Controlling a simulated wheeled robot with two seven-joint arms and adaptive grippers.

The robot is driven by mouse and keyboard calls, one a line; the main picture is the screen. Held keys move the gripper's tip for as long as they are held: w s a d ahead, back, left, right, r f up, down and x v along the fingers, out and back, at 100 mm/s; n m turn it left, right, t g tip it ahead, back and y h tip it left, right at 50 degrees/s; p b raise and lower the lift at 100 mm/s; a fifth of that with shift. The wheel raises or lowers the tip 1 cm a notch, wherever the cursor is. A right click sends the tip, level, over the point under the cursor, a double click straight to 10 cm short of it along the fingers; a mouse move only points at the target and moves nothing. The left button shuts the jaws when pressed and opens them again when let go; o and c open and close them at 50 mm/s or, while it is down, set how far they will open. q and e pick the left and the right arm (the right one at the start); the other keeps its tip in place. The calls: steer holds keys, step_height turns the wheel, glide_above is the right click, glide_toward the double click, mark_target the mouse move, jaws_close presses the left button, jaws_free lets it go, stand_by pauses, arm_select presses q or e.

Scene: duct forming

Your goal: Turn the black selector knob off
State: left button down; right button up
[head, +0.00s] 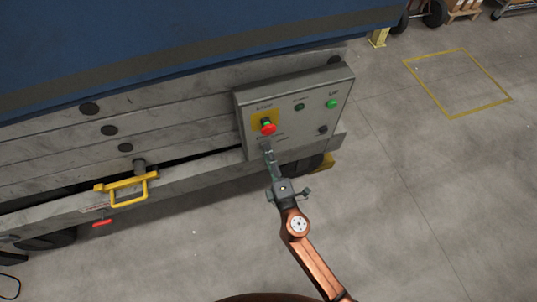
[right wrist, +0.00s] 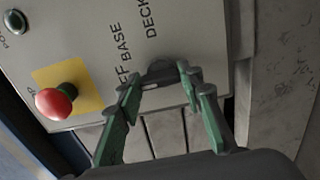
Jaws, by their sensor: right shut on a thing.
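The grey control panel (head: 293,100) is mounted on the side of the machine. The black selector knob (right wrist: 159,72) shows in the right wrist view below the printed words "OFF", "BASE" and "DECK"; only part of it shows between my fingertips. My right gripper (head: 267,148) reaches up to the lower left of the panel, and its fingers hide the knob in the head view. In the right wrist view my right gripper (right wrist: 156,78) has its two green fingers closed on the knob from both sides. Which label the knob points to cannot be told. My left gripper is not in view.
A red emergency button (head: 268,127) on a yellow plate sits just above my right gripper. A green button (head: 332,104), a dark button (head: 299,107) and another dark control (head: 322,130) are on the panel. A yellow handle (head: 129,189) sticks out at left.

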stand_by(0.3)
steer(key=o, duration=1.2)
steer(key=shift+c, duration=0.2)
steer(key=v, duration=1.2)
